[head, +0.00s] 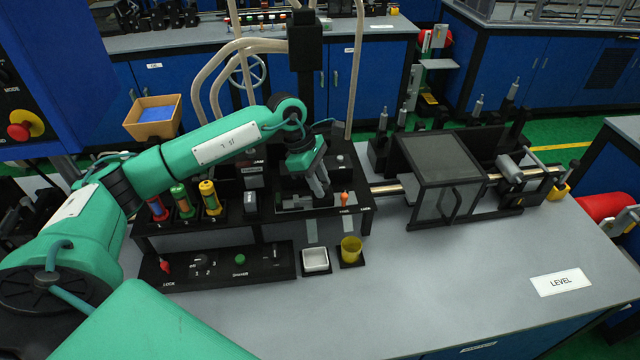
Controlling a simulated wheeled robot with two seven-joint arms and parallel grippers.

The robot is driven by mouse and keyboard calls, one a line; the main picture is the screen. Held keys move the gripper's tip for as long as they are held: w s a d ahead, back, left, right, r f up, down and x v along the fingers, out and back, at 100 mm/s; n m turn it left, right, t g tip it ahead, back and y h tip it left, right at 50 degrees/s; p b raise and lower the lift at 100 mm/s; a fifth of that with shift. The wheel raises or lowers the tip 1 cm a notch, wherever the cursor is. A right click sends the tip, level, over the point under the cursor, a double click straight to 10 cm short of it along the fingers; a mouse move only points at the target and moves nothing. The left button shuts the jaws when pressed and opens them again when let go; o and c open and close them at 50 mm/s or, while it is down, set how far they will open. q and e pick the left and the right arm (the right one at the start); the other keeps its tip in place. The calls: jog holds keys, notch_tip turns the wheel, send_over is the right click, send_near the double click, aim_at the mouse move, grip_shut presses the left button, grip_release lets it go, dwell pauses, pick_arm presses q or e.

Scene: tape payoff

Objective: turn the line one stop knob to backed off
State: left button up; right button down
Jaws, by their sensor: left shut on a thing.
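My left gripper (321,192) reaches in from the left over the dark machine unit (356,180) at the middle of the bench. Its fingers point down and are shut on a small part at the top of the unit. That part looks to be the line one stop knob, but the fingers hide it, so its setting cannot be read. A small orange-red knob (344,198) stands just right of the fingers, apart from them. My right gripper is not in view.
Red, green and yellow spools (210,198) stand left of the gripper. In front are a control panel (215,266), a white tray (315,260) and a yellow cup (351,250). A dark guarded box (440,170) stands right. The bench's front right (450,290) is mostly clear.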

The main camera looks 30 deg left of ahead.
pick_arm(q)
jog(key=n+t+b, duration=0.1)
jog(key=n+b, duration=0.4)
jog(key=shift+s+f+t+y, duration=0.1)
jog(key=shift+f+t+y, duration=0.1)
jog(key=shift+t+y, duration=0.2)
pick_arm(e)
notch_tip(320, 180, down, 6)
pick_arm(q)
jog(key=n+b, duration=0.2)
jog(key=n+t+y+b, duration=0.1)
jog(key=n+b, duration=0.1)
jog(key=n, duration=0.1)
jog(key=shift+s+d+r+y, duration=0.1)
jog(key=shift+d+y, duration=0.1)
jog(key=shift+y, duration=0.1)
jog(key=shift+r+n+t+y+b, duration=0.15)
jog(key=shift+n+t+y+b, duration=0.3)
jog(key=shift+n+b, duration=0.9)
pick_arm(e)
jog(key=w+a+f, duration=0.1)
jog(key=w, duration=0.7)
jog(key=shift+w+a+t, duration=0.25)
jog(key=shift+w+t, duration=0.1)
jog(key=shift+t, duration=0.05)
pick_arm(q)
jog(key=shift+n, duration=0.35)
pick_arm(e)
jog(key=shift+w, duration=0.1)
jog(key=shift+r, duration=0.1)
